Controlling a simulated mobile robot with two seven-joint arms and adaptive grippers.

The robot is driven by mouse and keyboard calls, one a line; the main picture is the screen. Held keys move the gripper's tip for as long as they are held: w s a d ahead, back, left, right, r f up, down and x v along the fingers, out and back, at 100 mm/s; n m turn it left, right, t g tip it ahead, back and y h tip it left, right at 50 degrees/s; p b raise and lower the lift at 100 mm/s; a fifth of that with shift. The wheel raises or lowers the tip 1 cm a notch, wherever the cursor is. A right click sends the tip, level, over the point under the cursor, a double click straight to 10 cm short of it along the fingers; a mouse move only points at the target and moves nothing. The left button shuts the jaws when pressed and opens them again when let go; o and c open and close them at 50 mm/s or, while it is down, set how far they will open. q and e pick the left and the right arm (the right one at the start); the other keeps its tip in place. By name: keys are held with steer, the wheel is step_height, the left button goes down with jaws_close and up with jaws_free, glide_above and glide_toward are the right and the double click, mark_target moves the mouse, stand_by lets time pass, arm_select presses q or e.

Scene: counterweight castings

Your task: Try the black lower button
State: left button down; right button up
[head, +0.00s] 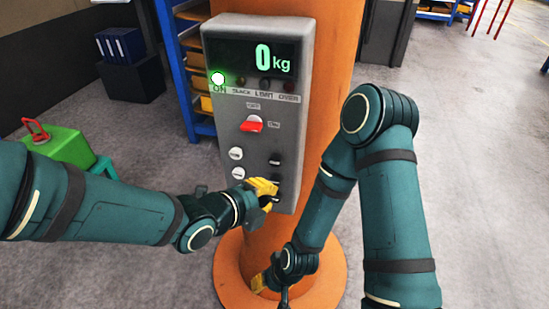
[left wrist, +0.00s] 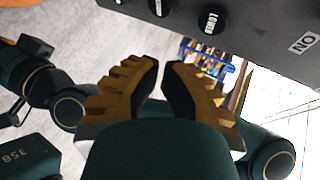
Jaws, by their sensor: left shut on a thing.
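A grey control panel (head: 224,130) is fixed to an orange column. It bears black buttons in a right-hand column, the upper one (head: 275,159) in plain sight and the lower one partly behind my fingers. My left gripper (head: 266,190), with yellow fingers, is at the panel's lower right, also in the left wrist view (left wrist: 161,66).
The display (head: 260,60) reads 0 kg and a lamp by ON is lit. A red switch (head: 251,125) and white buttons (head: 237,173) are on the panel. The orange base (head: 325,275) flares at the floor. A green container (head: 65,148) stands left; open floor lies right.

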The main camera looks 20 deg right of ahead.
mark_target(275, 160)
arm_select(q)
steer(key=w+d, duration=0.1)
steer(key=w, duration=0.1)
steer(key=w+d, duration=0.1)
steer(key=w, duration=0.1)
steer(key=shift+d, duration=0.35)
steer(key=c, duration=1.7)
jaws_free()
jaws_close()
steer(key=shift+w+d, duration=0.1)
